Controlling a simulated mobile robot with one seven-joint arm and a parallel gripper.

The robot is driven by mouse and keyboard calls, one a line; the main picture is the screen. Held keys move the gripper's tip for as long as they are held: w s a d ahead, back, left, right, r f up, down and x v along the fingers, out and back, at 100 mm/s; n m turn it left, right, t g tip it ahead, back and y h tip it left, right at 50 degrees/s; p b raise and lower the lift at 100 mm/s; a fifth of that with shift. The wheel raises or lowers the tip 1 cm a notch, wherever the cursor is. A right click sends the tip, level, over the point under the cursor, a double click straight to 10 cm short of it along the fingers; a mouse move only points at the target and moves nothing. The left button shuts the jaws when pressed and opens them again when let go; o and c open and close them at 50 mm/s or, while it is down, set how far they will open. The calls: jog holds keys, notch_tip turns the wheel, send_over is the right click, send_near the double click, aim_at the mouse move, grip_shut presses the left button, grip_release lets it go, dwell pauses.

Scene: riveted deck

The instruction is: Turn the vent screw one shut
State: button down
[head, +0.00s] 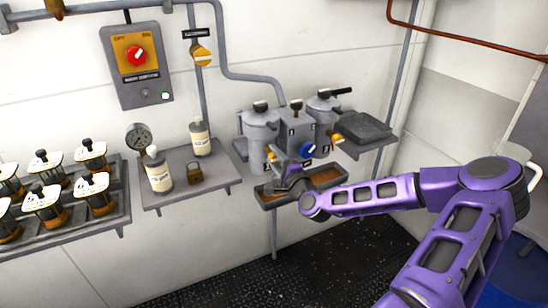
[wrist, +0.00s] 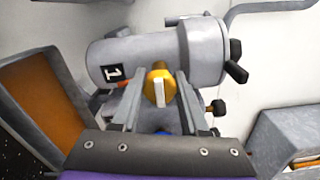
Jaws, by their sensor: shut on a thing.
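A grey canister marked 1 (wrist: 120,62) lies sideways across the wrist view, its lid to the right. In the head view it is the left canister (head: 260,128) of the pair on the wall. Vent screw one (wrist: 160,82), yellow with a white bar across its face, sits at the canister's front. My gripper (wrist: 161,92) is shut on this screw, one finger on each side. In the head view my gripper (head: 282,172) is at the lower front of the left canister, and the screw is mostly hidden there.
A long tray (head: 267,198) with a brown inside lies just below my gripper. The right canister (head: 324,108) has its own yellow screw (head: 337,139). A blue knob (head: 308,151) sits between them. A shelf (head: 185,185) with bottles and a padlock is at left.

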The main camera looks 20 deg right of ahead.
dwell(0.3)
jog(key=shift+c, duration=2.1)
grip_release()
jog(key=s+p, duration=0.2)
jog(key=s, duration=1.5)
jog(key=shift+s+d, duration=0.2)
jog(key=shift+d, duration=0.05)
